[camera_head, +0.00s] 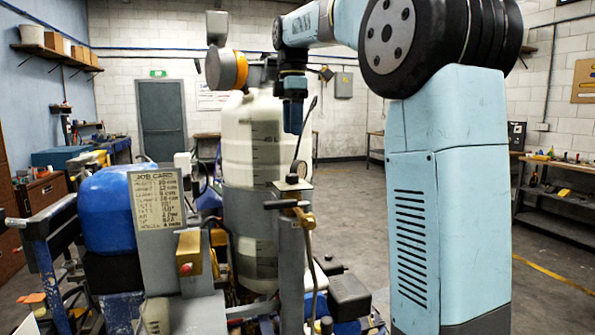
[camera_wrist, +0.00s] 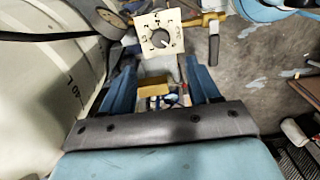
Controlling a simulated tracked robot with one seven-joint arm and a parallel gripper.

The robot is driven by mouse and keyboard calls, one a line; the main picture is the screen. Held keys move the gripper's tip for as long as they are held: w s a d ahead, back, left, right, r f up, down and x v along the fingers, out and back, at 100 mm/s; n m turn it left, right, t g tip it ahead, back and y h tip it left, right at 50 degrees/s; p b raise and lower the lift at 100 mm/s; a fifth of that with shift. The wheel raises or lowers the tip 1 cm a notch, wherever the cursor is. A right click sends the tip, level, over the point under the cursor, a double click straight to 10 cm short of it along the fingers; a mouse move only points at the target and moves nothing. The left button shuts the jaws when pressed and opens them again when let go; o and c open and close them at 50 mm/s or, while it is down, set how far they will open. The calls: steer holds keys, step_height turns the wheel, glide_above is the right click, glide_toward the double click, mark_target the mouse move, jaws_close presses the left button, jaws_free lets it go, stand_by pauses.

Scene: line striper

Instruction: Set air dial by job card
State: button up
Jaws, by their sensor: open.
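The job card (camera_head: 157,198) stands upright at the left of the machine. Its heading reads "JOB CARD"; the lines below are too small to read surely. The air dial (camera_wrist: 160,38) is a dark round knob on a pale square plate with marks around it. Its exact setting is too small to tell. In the head view a small plate with a dark knob (camera_head: 292,181) tops a grey post, seen nearly edge-on. My gripper (camera_head: 293,130) points down above it, apart from it. In the wrist view my gripper (camera_wrist: 161,70) is open with nothing between its blue fingers.
A large white tank (camera_head: 252,135) with level marks stands close beside my gripper. A round gauge (camera_head: 227,69) with an orange rim is above it. A brass-coloured handle (camera_head: 302,217) sits by the post. A blue tank (camera_head: 106,208) is behind the card.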

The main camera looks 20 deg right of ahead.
mark_target(292, 179)
step_height(292, 179, down, 12)
steer(key=shift+a+r, duration=0.1)
stand_by(0.4)
steer(key=shift+c, duration=0.2)
